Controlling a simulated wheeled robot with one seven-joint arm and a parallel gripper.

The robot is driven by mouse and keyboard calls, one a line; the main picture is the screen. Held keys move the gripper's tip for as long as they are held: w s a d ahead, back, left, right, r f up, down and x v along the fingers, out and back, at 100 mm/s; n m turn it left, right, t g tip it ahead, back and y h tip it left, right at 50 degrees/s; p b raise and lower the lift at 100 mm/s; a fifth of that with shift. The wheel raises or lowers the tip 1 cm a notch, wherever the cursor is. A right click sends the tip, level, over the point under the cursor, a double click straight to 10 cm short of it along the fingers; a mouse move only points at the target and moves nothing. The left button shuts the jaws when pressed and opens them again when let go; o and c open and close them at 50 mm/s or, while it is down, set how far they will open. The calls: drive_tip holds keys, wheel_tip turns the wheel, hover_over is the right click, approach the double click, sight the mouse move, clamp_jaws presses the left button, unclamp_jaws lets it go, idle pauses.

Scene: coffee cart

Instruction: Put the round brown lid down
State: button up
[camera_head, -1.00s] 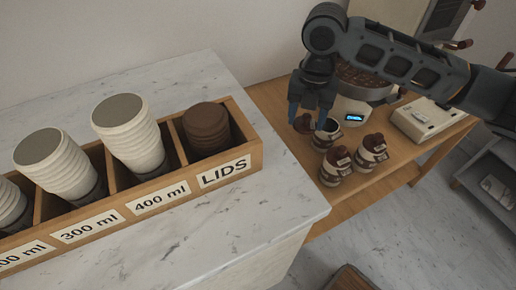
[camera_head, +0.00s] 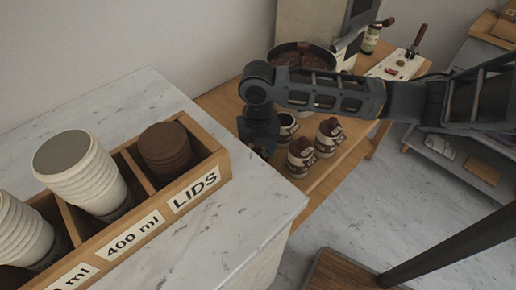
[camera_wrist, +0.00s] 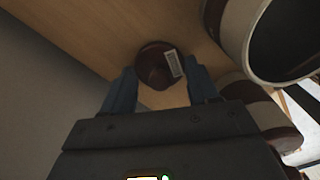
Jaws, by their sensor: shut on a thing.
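The round brown lid (camera_wrist: 153,66) with a pale label is between the two fingers of my gripper (camera_wrist: 161,88) in the wrist view. My gripper is shut on it. Wooden tabletop shows around the lid; I cannot tell whether they touch. In the head view my gripper (camera_head: 257,150) is low over the wooden table (camera_head: 218,103), close to the marble counter's edge, and the lid is hidden. An open cup (camera_head: 288,128) stands just right of my gripper; it also shows at the right of the wrist view (camera_wrist: 240,25).
Lidded brown-and-white cups (camera_head: 301,158) (camera_head: 329,138) stand right of the open cup. A wooden box (camera_head: 219,163) on the marble counter (camera_head: 235,215) holds stacked brown lids (camera_head: 166,150) and white cups (camera_head: 80,170). A round pan (camera_head: 303,55) is behind my arm.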

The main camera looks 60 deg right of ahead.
drive_tip(key=shift+f, duration=0.3)
drive_tip(key=o, duration=1)
drive_tip(key=shift+o, duration=0.2)
drive_tip(key=shift+r, duration=0.1)
wheel_tip(320, 180, up, 12)
drive_tip(key=shift+r, duration=0.1)
